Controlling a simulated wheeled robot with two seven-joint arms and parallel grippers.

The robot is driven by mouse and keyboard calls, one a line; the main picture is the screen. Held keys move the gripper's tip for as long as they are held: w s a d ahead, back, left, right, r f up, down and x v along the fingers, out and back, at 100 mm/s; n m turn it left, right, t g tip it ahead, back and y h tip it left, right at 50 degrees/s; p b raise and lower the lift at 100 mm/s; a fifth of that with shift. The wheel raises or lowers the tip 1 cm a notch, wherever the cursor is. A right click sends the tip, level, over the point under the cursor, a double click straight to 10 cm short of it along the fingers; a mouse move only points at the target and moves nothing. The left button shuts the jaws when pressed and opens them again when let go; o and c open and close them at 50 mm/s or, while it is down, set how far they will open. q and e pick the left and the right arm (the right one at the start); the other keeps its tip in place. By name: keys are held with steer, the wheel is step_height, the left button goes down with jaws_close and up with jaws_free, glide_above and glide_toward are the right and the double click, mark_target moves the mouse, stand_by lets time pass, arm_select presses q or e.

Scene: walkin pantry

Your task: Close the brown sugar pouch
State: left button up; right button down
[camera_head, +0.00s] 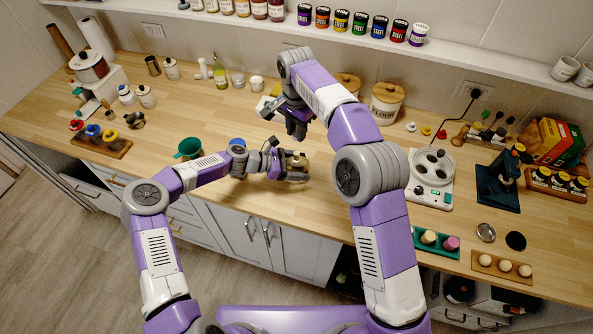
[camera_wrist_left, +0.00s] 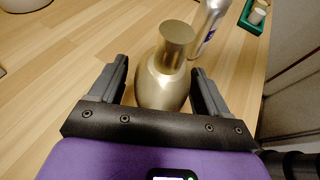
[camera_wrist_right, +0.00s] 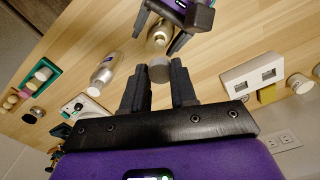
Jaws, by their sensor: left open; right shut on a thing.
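A gold, bottle-shaped container (camera_wrist_left: 160,85) with a cylindrical neck stands upright on the wooden counter; no label is readable, and I cannot tell whether it is the brown sugar pouch. It also shows in the right wrist view (camera_wrist_right: 161,34). My left gripper (camera_head: 283,166) is open with its fingers on either side of the gold container. My right gripper (camera_wrist_right: 157,66) is shut on a grey round cap-like piece (camera_wrist_right: 160,72), above the counter and apart from the container. In the head view, the right gripper (camera_head: 297,130) is behind the left one.
A silver labelled bottle (camera_wrist_right: 104,74) stands near the gold container. A white appliance (camera_head: 431,176) and a green tray (camera_head: 422,248) are to the right. A lidded canister (camera_head: 386,104) stands at the back.

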arm_select(q)
jaws_close()
arm_select(e)
glide_above(296, 153)
steer(key=shift+f, duration=2.5)
steer(key=shift+f, duration=0.9)
steer(key=shift+f, duration=0.55)
